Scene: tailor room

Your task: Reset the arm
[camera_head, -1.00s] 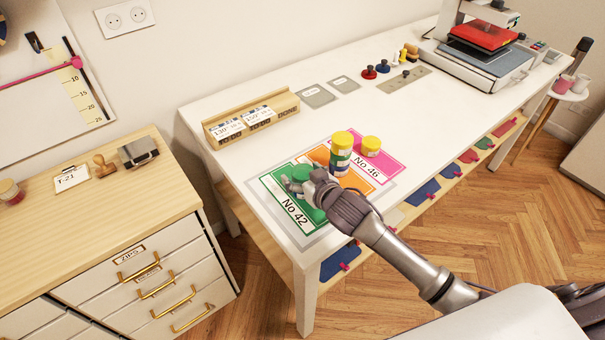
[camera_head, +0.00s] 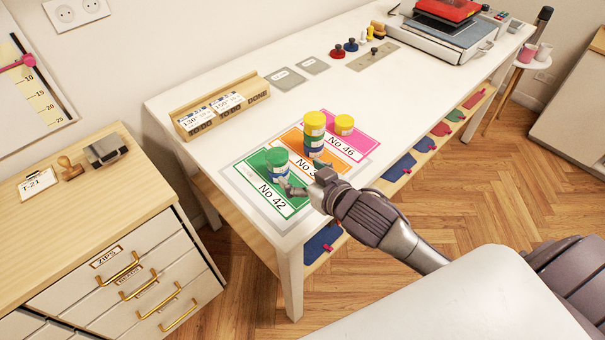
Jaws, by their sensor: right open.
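My right arm reaches in from the lower right over the white table (camera_head: 215,128). Its gripper (camera_head: 304,178) is open and empty, just right of a green-topped stack (camera_head: 276,165) with blue below, which stands upright on the green No 42 card (camera_head: 262,193). A taller stack (camera_head: 314,134) with a yellow top and blue and green parts stands on the orange card (camera_head: 291,138). My left gripper is out of view.
A wooden rack (camera_head: 221,108) with labelled cards lies along the back edge. A heat press (camera_head: 445,30) stands at the far end. A drawer cabinet (camera_head: 75,225) stands at left. The table's middle is clear.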

